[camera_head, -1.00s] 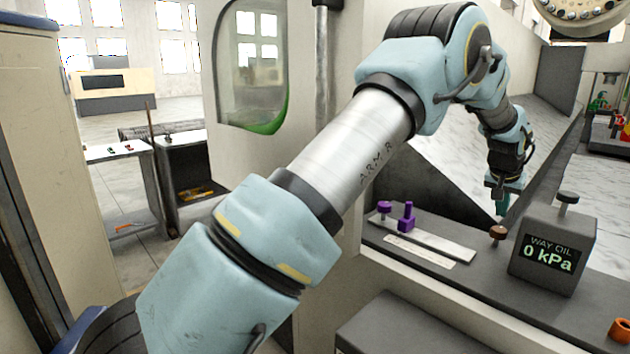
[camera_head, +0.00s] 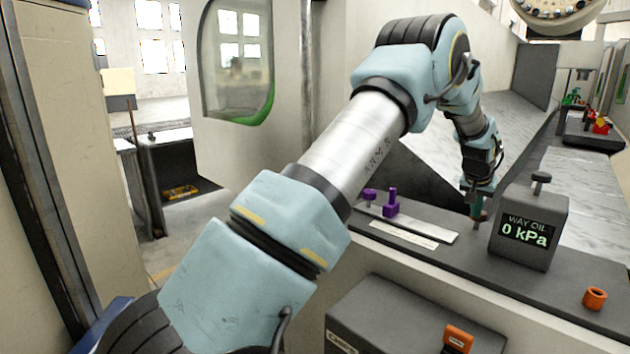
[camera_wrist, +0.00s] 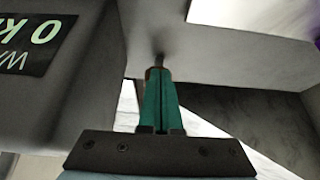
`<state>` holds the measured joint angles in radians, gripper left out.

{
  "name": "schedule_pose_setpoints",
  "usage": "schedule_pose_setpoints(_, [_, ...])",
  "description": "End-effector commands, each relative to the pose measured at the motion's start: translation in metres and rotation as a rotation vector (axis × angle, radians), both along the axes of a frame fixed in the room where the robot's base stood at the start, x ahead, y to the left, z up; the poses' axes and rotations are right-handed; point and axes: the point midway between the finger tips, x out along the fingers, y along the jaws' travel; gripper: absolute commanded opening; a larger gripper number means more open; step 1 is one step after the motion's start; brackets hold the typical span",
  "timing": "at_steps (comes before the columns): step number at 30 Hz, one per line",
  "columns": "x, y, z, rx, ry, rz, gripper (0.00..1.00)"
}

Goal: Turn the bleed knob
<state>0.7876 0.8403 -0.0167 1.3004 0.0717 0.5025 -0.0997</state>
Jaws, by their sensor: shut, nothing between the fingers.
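The grey WAY OIL box (camera_head: 530,228) stands on the bench ledge and its display reads 0 kPa. A dark knob (camera_head: 541,178) sits on its top. A small brown knob (camera_head: 484,214) on a thin stem stands left of the box, mostly hidden behind my fingertips. Which knob is the bleed knob is not labelled. My gripper (camera_head: 475,208) points down at the brown knob, its green fingers together. In the wrist view the shut fingers (camera_wrist: 158,92) line up with the stem (camera_wrist: 159,59); I cannot tell whether they touch the knob.
An orange ring-shaped part (camera_head: 595,298) lies on the ledge at the right. A dark grey box (camera_head: 385,330) with an orange part is below the ledge. The slanted metal panel rises behind my gripper.

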Motion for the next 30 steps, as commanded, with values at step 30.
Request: schedule_pose_setpoints(30, [0.0035,-0.0038,-0.0098,0.000,0.000,0.000,0.00])
